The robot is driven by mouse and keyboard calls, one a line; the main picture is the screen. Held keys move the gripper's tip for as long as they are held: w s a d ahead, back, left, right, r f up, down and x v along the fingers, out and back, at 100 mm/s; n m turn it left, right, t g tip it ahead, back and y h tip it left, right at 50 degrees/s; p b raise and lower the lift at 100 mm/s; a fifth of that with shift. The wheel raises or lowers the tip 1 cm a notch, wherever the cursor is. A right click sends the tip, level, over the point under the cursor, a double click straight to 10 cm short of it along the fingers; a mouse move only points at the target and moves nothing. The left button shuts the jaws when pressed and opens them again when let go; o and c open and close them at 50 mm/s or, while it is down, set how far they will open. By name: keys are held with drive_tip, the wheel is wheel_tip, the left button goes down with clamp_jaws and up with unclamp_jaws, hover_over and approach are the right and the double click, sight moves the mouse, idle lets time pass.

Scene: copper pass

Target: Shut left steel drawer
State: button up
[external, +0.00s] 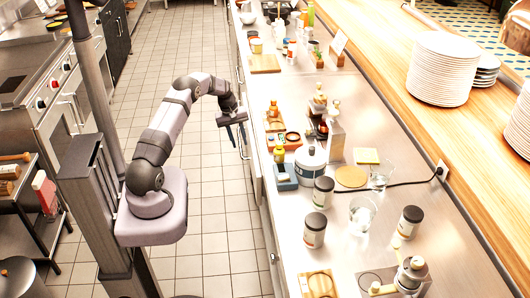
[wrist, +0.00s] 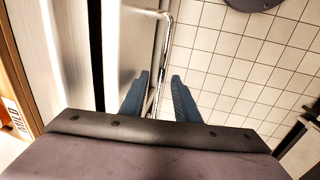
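The steel drawer's front (wrist: 127,38) shows in the wrist view, left of centre. A dark gap runs along its left side, between it and another steel surface; how far the drawer stands out is hard to tell. A thin bar handle (wrist: 164,50) runs along the front's right side. My gripper (wrist: 157,78) is open, with its two blue fingers apart and the handle appearing between them; contact cannot be made out. In the external view my gripper (external: 236,131) points down beside the counter's left side, where the drawer is mostly hidden.
The steel counter (external: 385,230) holds jars, glasses, a pot and bottles. The tiled floor (external: 215,225) between my base and the counter is clear. A stove (external: 50,90) and a shelf cart stand at the left. Stacked plates (external: 443,68) sit on the wooden ledge.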

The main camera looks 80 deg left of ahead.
wheel_tip(320, 180, up, 7)
drive_tip(key=s+b, duration=0.1)
drive_tip(key=shift+s+b, duration=0.25)
drive_tip(key=shift+b, duration=0.1)
idle(0.3)
drive_tip(key=shift+r, duration=0.1)
drive_tip(key=c, duration=0.4)
drive_tip(key=shift+s+a+f, duration=0.15)
drive_tip(key=shift+s+f, duration=0.05)
drive_tip(key=shift+s, duration=0.1)
clamp_jaws()
drive_tip(key=s+a+f+n+b, duration=0.2)
drive_tip(key=s+b, duration=0.1)
drive_tip(key=s, duration=0.4)
drive_tip(key=s+a+f+n+t+b, duration=0.1)
drive_tip(key=s+f+n+b, duration=0.15)
drive_tip(key=s, duration=0.45)
drive_tip(key=s+a+f+n+b, duration=0.2)
drive_tip(key=s+f+b, duration=0.15)
drive_tip(key=s, duration=0.45)
drive_tip(key=w+d+r+n+t+b, duration=0.1)
drive_tip(key=w+d+r+n+t, duration=0.3)
drive_tip(key=w+n, duration=0.5)
drive_tip(key=r+n+t, duration=0.1)
drive_tip(key=n+t, duration=0.1)
drive_tip(key=shift+d+n+t, duration=0.3)
drive_tip(key=shift+n+t, duration=0.05)
drive_tip(key=shift+t, duration=0.05)
